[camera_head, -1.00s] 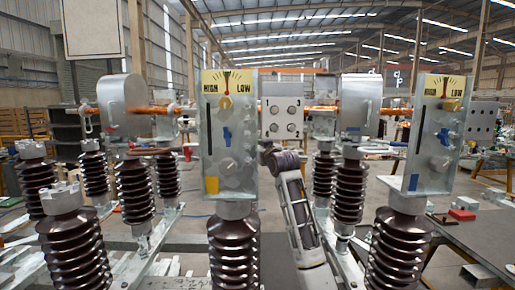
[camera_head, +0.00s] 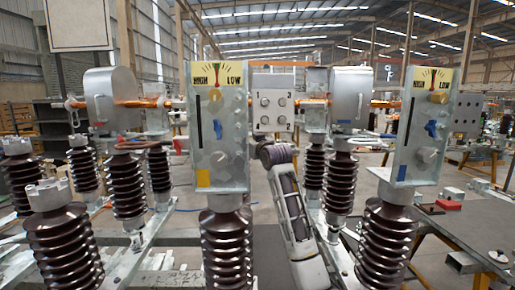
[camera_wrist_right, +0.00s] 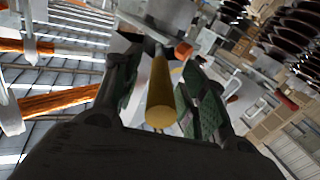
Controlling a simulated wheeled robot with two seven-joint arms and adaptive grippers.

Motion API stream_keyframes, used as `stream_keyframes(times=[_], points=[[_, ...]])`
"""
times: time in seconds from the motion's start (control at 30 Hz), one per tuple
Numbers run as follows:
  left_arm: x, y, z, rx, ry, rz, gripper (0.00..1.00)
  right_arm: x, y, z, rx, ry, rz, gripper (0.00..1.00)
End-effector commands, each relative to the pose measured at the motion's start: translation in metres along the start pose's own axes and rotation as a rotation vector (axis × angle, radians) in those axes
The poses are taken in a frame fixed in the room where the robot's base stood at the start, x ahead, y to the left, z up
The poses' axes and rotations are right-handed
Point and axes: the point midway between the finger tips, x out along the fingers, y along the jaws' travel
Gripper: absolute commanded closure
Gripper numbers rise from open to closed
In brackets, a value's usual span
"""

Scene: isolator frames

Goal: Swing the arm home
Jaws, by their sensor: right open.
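The isolator's orange arms run level behind the panels in the head view, one on the left (camera_head: 152,102) and one on the right (camera_head: 379,104). Orange bars also show at the left of the right wrist view (camera_wrist_right: 62,102). My right arm rises in the middle of the head view; its gripper is hidden there. In the right wrist view my right gripper (camera_wrist_right: 158,88) is open. I cannot tell what the cylinder belongs to. My left gripper is not in view.
Two upright panels with HIGH/LOW dials, left (camera_head: 218,150) and right (camera_head: 424,140), stand on brown ribbed insulators, flanking my right arm. A grey plate with round fittings (camera_head: 273,124) is between them. A dark table (camera_head: 450,225) lies at the right.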

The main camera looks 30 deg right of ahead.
Motion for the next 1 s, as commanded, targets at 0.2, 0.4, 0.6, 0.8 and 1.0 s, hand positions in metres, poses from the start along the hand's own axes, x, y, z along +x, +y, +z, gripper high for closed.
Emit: stream_keyframes(times=[0.2,0.4,0.6,0.8,1.0], points=[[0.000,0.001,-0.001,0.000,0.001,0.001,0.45,-0.015,0.001,0.000,-0.001,0.001,0.001,0.58],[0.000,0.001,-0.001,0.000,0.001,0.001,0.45,-0.034,0.000,0.001,-0.001,0.000,0.000,0.58],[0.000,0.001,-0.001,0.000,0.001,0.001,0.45,-0.054,0.000,0.001,0.000,-0.001,-0.001,0.58],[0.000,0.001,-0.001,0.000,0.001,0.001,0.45,-0.074,0.000,0.002,0.000,-0.001,0.000,0.58],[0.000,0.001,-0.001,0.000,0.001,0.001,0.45,-0.094,0.000,0.002,-0.001,-0.003,-0.001,0.58]])
